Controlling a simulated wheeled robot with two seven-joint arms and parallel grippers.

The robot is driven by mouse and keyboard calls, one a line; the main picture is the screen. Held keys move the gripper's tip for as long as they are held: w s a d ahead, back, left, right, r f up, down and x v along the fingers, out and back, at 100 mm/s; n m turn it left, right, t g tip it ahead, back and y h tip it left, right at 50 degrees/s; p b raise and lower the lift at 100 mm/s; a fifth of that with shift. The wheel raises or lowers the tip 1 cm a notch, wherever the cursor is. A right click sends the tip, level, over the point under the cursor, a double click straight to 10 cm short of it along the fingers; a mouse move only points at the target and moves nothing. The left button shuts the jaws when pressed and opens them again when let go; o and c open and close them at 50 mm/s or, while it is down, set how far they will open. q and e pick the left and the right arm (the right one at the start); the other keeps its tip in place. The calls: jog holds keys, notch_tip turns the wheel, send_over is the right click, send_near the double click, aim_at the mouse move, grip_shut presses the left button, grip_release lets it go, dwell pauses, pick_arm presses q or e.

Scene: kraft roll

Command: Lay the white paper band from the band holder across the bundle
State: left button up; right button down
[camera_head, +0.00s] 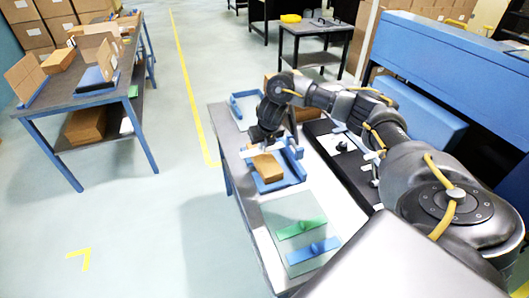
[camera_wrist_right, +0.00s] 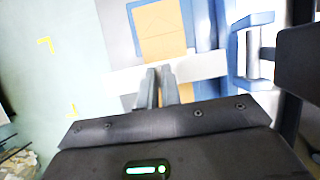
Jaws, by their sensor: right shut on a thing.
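The bundle (camera_head: 267,166) is a brown kraft block in a blue tray (camera_head: 268,187) on the near table. In the right wrist view the bundle (camera_wrist_right: 162,28) shows beyond my fingertips. My right gripper (camera_head: 262,143) is over the bundle and shut on the white paper band. In the right wrist view the right gripper (camera_wrist_right: 158,71) pinches the band (camera_wrist_right: 203,66) near its middle. The band runs left to right over the bundle, reaching past both its sides. I cannot tell whether it touches the bundle. I cannot clearly identify the band holder. My left gripper is not in view.
A clear mat (camera_head: 284,205) with a green strip (camera_head: 301,228) and a blue strip (camera_head: 313,250) lies at the table's front. A black board (camera_head: 345,165) lies to the right. Another blue-edged tray (camera_head: 243,112) is at the far end.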

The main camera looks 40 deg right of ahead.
aim_at(265, 150)
jog(key=shift+d+f, duration=0.25)
jog(key=f, duration=0.1)
jog(key=f+p, duration=0.1)
jog(key=f, duration=0.1)
jog(key=shift+d+f, duration=0.2)
jog(key=shift+f, duration=0.1)
jog(key=shift+a, duration=0.1)
jog(key=c, duration=1.6)
grip_release()
